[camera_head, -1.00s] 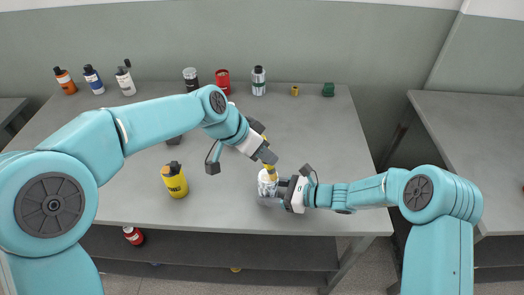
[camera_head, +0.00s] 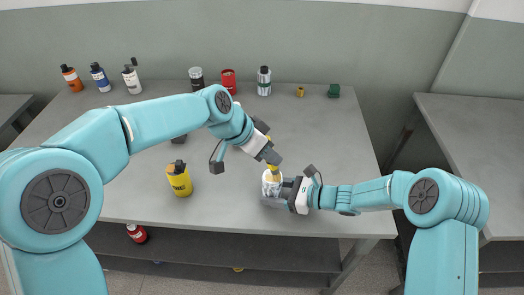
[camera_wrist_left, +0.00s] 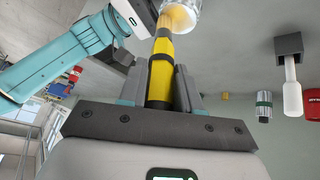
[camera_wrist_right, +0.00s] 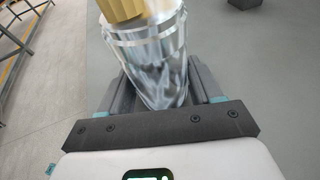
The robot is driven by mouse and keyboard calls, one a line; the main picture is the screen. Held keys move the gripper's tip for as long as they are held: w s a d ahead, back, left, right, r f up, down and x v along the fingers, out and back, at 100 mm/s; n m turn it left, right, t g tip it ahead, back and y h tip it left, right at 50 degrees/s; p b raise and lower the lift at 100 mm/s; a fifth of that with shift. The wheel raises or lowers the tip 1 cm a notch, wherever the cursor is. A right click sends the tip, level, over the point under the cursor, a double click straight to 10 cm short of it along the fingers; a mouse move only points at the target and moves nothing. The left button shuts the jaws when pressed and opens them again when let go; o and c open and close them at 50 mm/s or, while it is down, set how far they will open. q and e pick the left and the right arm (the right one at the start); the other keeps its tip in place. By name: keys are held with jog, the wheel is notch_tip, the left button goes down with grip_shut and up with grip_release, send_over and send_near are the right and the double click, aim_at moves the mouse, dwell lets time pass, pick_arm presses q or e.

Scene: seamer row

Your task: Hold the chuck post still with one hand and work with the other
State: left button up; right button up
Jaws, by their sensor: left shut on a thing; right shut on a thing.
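The chuck post (camera_head: 270,187) is a shiny, clear-to-silver cylinder near the table's front edge. My right gripper (camera_head: 285,190) is shut on its side, and the right wrist view shows the post (camera_wrist_right: 160,70) between the fingers. My left gripper (camera_head: 270,157) is above, shut on a yellow tool with a black band (camera_wrist_left: 161,75). The tool's pale golden end (camera_wrist_left: 178,18) meets the post's top in the left wrist view. A golden ribbed piece (camera_wrist_right: 122,8) shows at the post's top in the right wrist view. Whether it sits inside or on the rim is unclear.
A yellow bottle (camera_head: 179,180) stands left of the grippers. A dark block (camera_head: 179,139) lies partly behind my left arm. Bottles, cans, a red can (camera_head: 228,80) and a green block (camera_head: 334,90) line the back. The table's right side is clear.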

pick_arm(q)
jog(key=shift+d, duration=0.3)
jog(key=shift+w+a+f, duration=0.1)
jog(key=shift+w+a, duration=0.3)
jog(key=shift+a, duration=0.35)
jog(key=shift+r, duration=3.55)
dwell(3.0)
